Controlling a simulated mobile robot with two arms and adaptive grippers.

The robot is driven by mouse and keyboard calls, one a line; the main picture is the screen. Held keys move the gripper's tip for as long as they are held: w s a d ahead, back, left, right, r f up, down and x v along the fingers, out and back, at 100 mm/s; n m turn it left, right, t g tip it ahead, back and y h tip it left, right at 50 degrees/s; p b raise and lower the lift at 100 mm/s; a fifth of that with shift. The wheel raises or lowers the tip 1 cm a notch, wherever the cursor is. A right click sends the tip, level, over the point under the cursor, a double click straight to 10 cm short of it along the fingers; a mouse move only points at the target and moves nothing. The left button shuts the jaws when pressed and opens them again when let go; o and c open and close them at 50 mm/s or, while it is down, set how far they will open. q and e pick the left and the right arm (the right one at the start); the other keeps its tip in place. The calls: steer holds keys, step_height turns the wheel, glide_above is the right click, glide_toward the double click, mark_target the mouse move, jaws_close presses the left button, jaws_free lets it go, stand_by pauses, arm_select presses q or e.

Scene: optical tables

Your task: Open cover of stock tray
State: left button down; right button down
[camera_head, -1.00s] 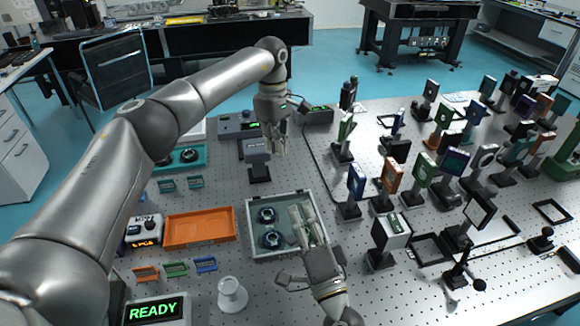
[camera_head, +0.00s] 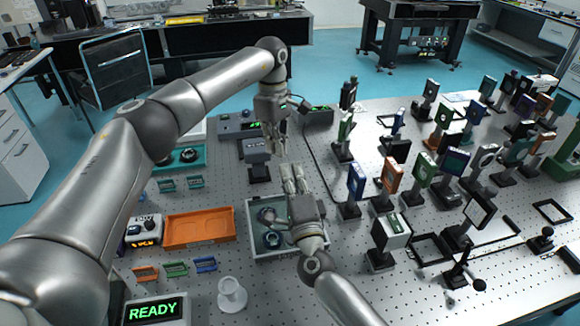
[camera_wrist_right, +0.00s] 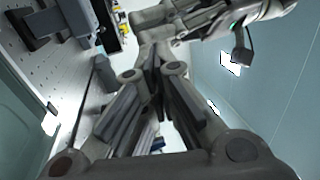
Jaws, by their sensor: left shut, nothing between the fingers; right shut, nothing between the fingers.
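The stock tray, taken as the grey-walled tray (camera_head: 250,232), sits on the perforated table at front centre in the head view. Dark round parts (camera_head: 271,239) show inside it. I cannot tell whether a clear cover lies over it. My right gripper (camera_head: 289,170) is shut and empty at the tray's far edge, its fingers pointing away; its body hides the tray's right part. The right wrist view shows its fingers close together (camera_wrist_right: 153,58). My left gripper (camera_head: 276,148) is shut and empty, pointing down above a dark post-mounted block (camera_head: 257,152) behind the tray.
An orange tray (camera_head: 200,230) lies left of the grey tray, with small coloured handle-like frames (camera_head: 176,268) in front. A white spool-shaped piece (camera_head: 232,294) stands at the front. Many optic mounts (camera_head: 356,185) crowd the right side. A teal tray (camera_head: 190,158) is at back left.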

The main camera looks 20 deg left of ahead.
steer(key=shift+x, duration=0.95)
stand_by(0.8)
arm_select(q)
steer(key=c, duration=1.2)
jaws_free()
steer(key=shift+c, duration=0.2)
